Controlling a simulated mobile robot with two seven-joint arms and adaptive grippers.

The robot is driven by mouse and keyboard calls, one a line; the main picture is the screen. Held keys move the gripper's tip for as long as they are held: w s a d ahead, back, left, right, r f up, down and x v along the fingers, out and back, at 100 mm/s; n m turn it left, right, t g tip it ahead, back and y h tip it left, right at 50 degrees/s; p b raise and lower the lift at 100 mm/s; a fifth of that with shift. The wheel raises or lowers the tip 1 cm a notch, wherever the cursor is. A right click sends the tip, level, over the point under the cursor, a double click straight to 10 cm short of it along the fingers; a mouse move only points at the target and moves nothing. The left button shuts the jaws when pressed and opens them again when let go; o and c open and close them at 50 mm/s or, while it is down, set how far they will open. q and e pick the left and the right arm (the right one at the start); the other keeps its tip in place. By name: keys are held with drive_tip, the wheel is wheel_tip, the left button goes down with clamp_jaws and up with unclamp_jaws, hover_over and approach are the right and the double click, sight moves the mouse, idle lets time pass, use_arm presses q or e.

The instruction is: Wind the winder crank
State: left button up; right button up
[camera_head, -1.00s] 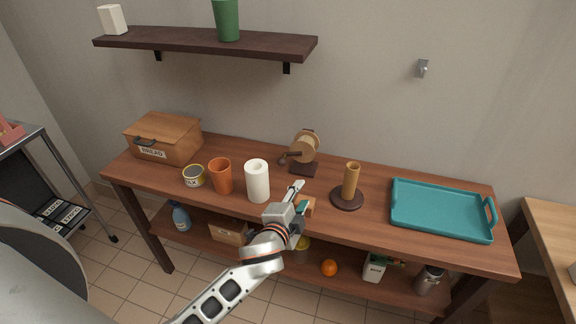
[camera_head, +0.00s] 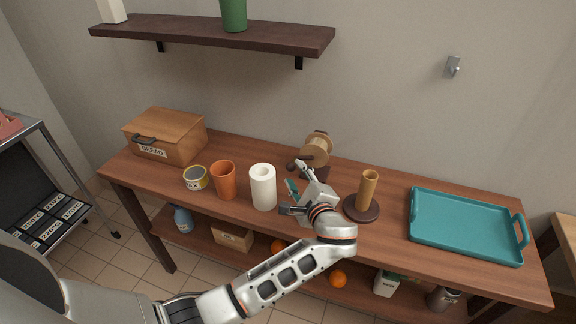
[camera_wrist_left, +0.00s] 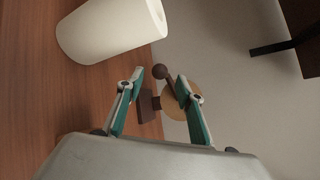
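The winder (camera_head: 317,148) stands at the back of the table, with a tan spool on a dark base. Its dark crank (camera_head: 293,164) sticks out to the left. In the left wrist view the crank's round knob (camera_wrist_left: 159,72) shows between the fingertips of my left gripper, with the spool (camera_wrist_left: 174,110) behind. My left gripper (camera_head: 295,175) is open, its teal-padded fingers apart on both sides of the knob in that view. I cannot tell how far beyond the fingertips the knob is. My right gripper is not in view.
A white paper roll (camera_head: 263,187) stands just left of my left gripper, with an orange cup (camera_head: 223,181) beyond it. A brown holder (camera_head: 368,190) and a teal tray (camera_head: 468,226) are to the right. A bread box (camera_head: 168,137) sits at the left end.

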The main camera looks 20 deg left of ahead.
sight(293, 169)
use_arm(q)
drive_tip(key=x, duration=0.5)
drive_tip(key=shift+w+a+f, duration=0.15)
drive_tip(key=shift+w+a, duration=0.1)
drive_tip(key=shift+w, duration=0.05)
clamp_jaws()
